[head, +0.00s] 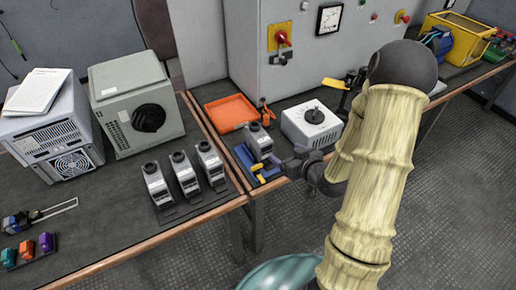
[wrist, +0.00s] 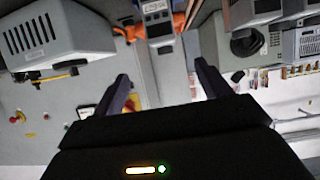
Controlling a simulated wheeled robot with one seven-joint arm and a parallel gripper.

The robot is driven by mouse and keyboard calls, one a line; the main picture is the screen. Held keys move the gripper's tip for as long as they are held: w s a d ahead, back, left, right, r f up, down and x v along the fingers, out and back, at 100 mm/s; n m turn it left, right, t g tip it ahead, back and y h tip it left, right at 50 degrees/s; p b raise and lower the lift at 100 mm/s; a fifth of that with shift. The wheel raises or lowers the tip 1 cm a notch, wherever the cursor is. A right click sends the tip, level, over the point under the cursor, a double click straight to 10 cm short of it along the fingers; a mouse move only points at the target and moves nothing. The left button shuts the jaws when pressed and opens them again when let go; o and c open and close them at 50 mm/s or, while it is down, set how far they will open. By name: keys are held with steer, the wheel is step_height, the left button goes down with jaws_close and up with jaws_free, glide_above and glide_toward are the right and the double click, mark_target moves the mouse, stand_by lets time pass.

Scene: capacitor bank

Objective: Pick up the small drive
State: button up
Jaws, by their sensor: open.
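A small grey drive (head: 259,141) with a dark lower front stands upright on the right-hand table, at a blue-edged holder (head: 241,157). My gripper (head: 286,166) is just right of the drive and low, near the table edge. In the wrist view the drive (wrist: 157,22) shows at the top, between the lines of the two fingers and beyond their tips. My gripper (wrist: 163,82) is open there, with nothing between its fingers. Several similar units stand on the left table, such as one grey unit (head: 184,172).
An orange tray (head: 231,112) lies behind the drive. A white box with a black dial (head: 311,124) stands close on its right. Yellow and blue pieces (head: 268,172) lie at the drive's front. A large grey cabinet (head: 280,70) rises behind.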

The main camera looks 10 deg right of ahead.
steer(key=b, duration=0.4)
glide_toward(263, 139)
steer(key=x, duration=0.7)
steer(key=shift+d+f, duration=0.1)
steer(key=shift+d, duration=0.1)
steer(key=shift+d, duration=0.15)
steer(key=shift+a+x, duration=0.15)
steer(key=shift+x, duration=1.15)
steer(key=shift+a+x, duration=0.2)
steer(key=shift+x, duration=1.15)
steer(key=shift+s, duration=0.1)
